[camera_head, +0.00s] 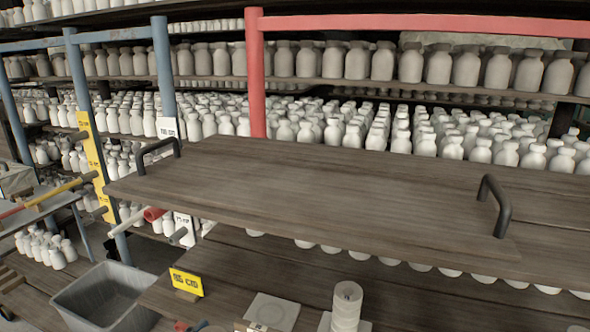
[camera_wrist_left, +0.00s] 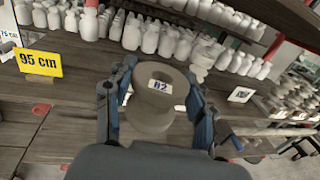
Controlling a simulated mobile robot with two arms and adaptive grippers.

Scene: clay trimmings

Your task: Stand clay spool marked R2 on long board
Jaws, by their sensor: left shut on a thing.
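The clay spool marked R2 (camera_wrist_left: 152,108) is a grey-brown, waisted piece with a white label, seen in the left wrist view. My left gripper (camera_wrist_left: 160,85) is shut on it, with one blue finger on each side. The spool looks roughly upright, and its underside is hidden. The long board (camera_head: 300,190) is a wide dark wooden plank with a black handle near each end, in the head view. Its top is bare. I cannot make out my left gripper in the head view. My right gripper is not in view.
A pale ribbed cylinder (camera_head: 347,305) stands below the long board, beside a pale square tile (camera_head: 272,312). A yellow 95 cm sign (camera_head: 186,282) and a grey bin (camera_head: 105,295) are at lower left. Blue and red posts and shelves of white bottles stand behind.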

